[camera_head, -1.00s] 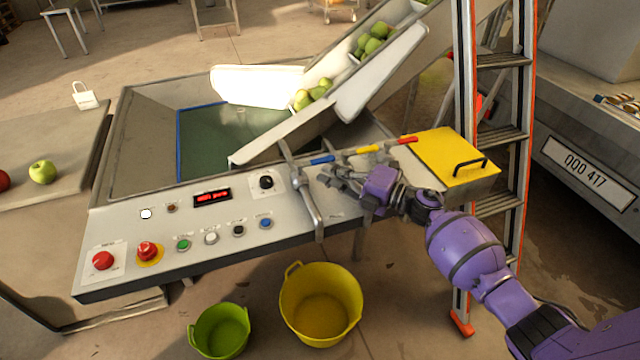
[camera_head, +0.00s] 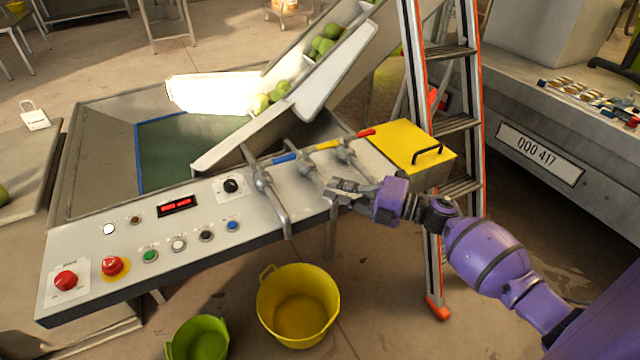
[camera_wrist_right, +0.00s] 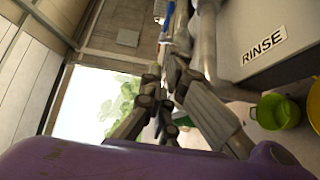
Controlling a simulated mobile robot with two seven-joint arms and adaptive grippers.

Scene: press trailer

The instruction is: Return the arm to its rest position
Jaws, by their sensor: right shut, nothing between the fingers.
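My right gripper (camera_head: 345,188) is at the right end of the sloping control panel (camera_head: 100,235), in front of the valve levers. It is shut and empty. In the head view its purple arm comes in from the lower right. In the right wrist view its fingers (camera_wrist_right: 166,88) are together, close to a metal pipe or lever. I cannot tell whether they touch it. My left gripper does not show in either view.
A ladder (camera_head: 458,122) stands right of the panel, close behind my right forearm. A yellow box (camera_head: 398,140) with a black handle is beside it. A yellow tub (camera_head: 300,318) and a green tub (camera_head: 200,340) stand on the floor below. A chute (camera_head: 335,75) holds green apples.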

